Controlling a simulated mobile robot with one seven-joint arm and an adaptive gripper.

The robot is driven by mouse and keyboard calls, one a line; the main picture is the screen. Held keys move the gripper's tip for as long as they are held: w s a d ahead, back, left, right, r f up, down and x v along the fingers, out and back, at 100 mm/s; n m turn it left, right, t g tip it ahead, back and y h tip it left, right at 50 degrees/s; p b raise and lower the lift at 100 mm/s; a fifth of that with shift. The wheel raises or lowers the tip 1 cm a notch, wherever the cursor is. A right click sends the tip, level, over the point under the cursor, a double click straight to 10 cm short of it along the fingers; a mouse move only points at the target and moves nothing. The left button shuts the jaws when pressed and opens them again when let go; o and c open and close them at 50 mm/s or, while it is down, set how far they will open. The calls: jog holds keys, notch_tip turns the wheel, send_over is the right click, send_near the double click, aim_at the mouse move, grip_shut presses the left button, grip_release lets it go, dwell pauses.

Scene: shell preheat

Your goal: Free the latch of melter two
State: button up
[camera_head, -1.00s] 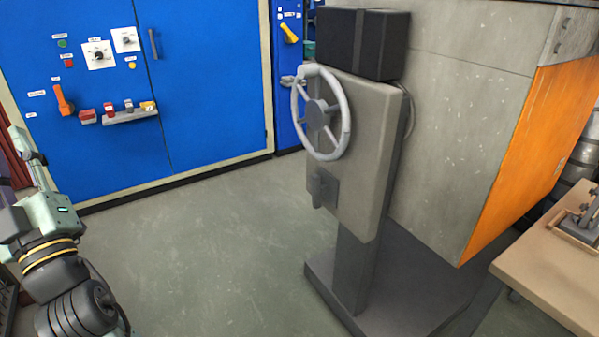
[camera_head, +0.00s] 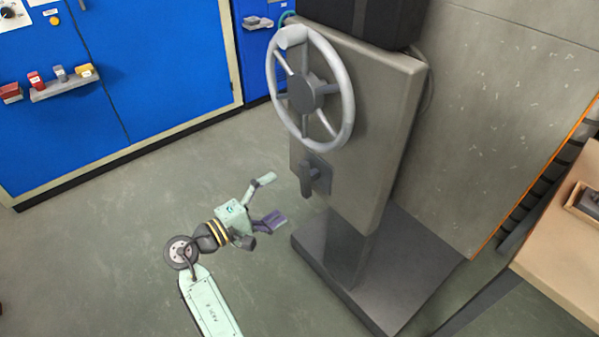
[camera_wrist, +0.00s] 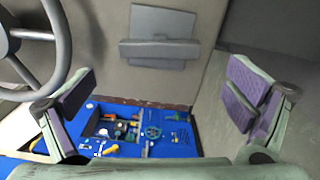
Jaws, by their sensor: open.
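The latch (camera_head: 308,178) is a dark grey lever on a small square plate, low on the face of a grey pedestal panel (camera_head: 385,130). A light grey handwheel (camera_head: 343,78) sits above it. No label naming the melter is readable. My gripper (camera_head: 271,201) is open and empty, just left of the latch and slightly lower in the head view, apart from it. In the wrist view the latch plate with its bar (camera_wrist: 160,49) lies beyond the spread fingers (camera_wrist: 160,92), roughly centred between them. Part of the handwheel (camera_wrist: 62,45) shows at the left there.
A blue cabinet (camera_head: 165,70) with small coloured controls stands at the back left. A tan table (camera_head: 560,260) is at the right. The pedestal's dark base (camera_head: 400,300) spreads over the floor. The floor left of the pedestal is clear.

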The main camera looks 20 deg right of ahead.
aim_at(302, 182)
jog(key=p+x, duration=0.1)
jog(key=x, duration=0.8)
jog(key=shift+w+d, duration=0.1)
jog(key=shift+d, duration=0.05)
jog(key=shift+f, duration=0.1)
jog(key=c, duration=0.9)
jog(key=shift+o, duration=0.2)
jog(key=shift+f+m+b, duration=0.1)
jog(key=shift+m+b, duration=0.2)
jog(key=shift+b, duration=0.05)
jog(key=shift+m+b, duration=0.4)
jog(key=shift+m, duration=0.2)
jog(key=o, duration=0.9)
jog(key=shift+c, duration=0.2)
